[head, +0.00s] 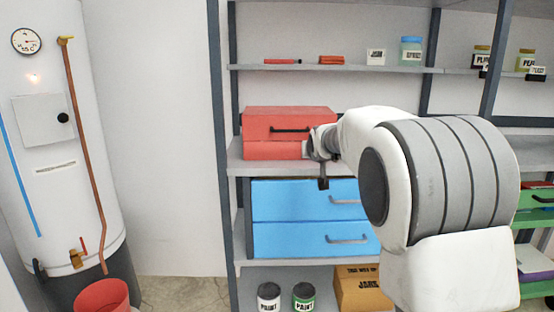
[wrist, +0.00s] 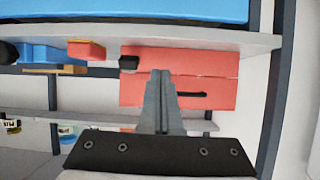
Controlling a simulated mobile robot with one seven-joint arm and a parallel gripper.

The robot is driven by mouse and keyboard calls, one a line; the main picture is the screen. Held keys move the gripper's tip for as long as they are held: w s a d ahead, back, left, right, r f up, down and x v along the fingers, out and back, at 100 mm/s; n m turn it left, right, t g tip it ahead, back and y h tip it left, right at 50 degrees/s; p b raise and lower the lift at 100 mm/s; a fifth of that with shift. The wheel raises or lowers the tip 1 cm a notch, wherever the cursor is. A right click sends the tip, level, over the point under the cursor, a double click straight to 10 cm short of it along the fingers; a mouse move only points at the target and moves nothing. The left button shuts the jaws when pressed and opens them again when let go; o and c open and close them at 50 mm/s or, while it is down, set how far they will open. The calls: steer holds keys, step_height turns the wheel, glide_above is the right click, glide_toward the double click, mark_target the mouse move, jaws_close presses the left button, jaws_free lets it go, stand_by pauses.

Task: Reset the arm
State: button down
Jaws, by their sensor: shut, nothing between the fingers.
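My arm reaches in from the right of the head view. My gripper (head: 318,150) is in front of the shelf unit, by the right part of the red drawer box (head: 270,122). In the wrist view, my gripper (wrist: 160,73) has its two fingers together, with nothing seen between them. The red drawer box (wrist: 215,75) lies behind the fingertips there, with a black handle; I cannot tell whether they touch it. In the head view, the arm hides the right side of this part of the shelves.
A blue drawer box (head: 300,205) sits one shelf below. Paint cans (head: 303,297) and a cardboard box (head: 358,288) are at the bottom. Small items and jars (head: 411,50) stand on the upper shelf. A white boiler (head: 45,130) and red bucket (head: 103,297) are left.

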steer(key=s+d+r+g, duration=0.2)
steer(key=s, duration=1)
steer(key=s+f+g, duration=0.2)
steer(key=s+f, duration=0.2)
steer(key=s, duration=0.8)
steer(key=s+f+g, duration=0.1)
steer(key=s+f, duration=0.2)
steer(key=s, duration=0.8)
steer(key=s+f+g, duration=0.2)
steer(key=s+f, duration=0.2)
steer(key=s, duration=0.8)
step_height(320, 180, up, 29)
steer(key=p, duration=2.8)
steer(key=shift+d+n+p, duration=0.3)
steer(key=shift+d, duration=0.05)
steer(key=shift+f, duration=0.15)
